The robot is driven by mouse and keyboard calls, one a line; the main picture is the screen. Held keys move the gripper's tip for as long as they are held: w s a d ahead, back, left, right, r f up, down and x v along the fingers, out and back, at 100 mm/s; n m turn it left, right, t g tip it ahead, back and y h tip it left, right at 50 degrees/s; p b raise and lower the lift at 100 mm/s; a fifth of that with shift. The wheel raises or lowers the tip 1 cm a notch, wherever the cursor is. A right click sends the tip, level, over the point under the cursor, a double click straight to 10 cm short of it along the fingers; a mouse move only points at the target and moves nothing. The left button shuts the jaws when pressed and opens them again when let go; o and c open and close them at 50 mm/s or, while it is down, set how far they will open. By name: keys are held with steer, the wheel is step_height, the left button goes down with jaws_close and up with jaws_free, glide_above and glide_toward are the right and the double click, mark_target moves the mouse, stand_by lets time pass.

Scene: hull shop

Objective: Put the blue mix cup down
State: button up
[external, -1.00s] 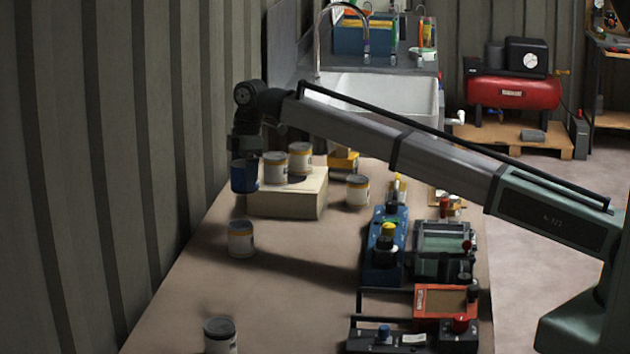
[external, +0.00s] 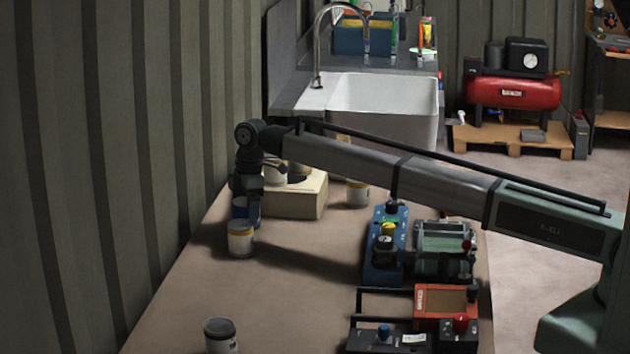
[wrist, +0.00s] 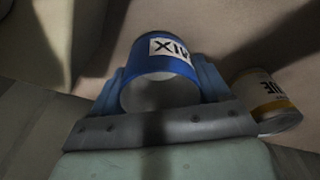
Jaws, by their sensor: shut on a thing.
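The blue mix cup (external: 246,209) is in my gripper (external: 245,200), low at the left side of the bench, just behind a white can with a yellow band (external: 240,240). In the wrist view the cup (wrist: 165,68) shows its MIX label and grey open mouth, with the jaws (wrist: 160,95) closed around it. The can (wrist: 268,102) shows to its right in that view. Whether the cup's base touches the bench top cannot be told; the can hides its lower part in the external view.
A box-like block (external: 296,202) with cans on it stands right of my gripper. Another can (external: 357,194) stands beyond it. A can (external: 221,335) stands at the front. Blue, green and red equipment (external: 440,300) fills the right side. The bench's left middle (external: 270,295) is clear.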

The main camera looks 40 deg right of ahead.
steer(key=shift+f, duration=0.1)
steer(key=o, duration=1)
steer(key=shift+o, duration=0.2)
step_height(320, 180, up, 12)
steer(key=d, duration=0.1)
steer(key=shift+d, duration=0.25)
steer(key=shift+s, duration=0.1)
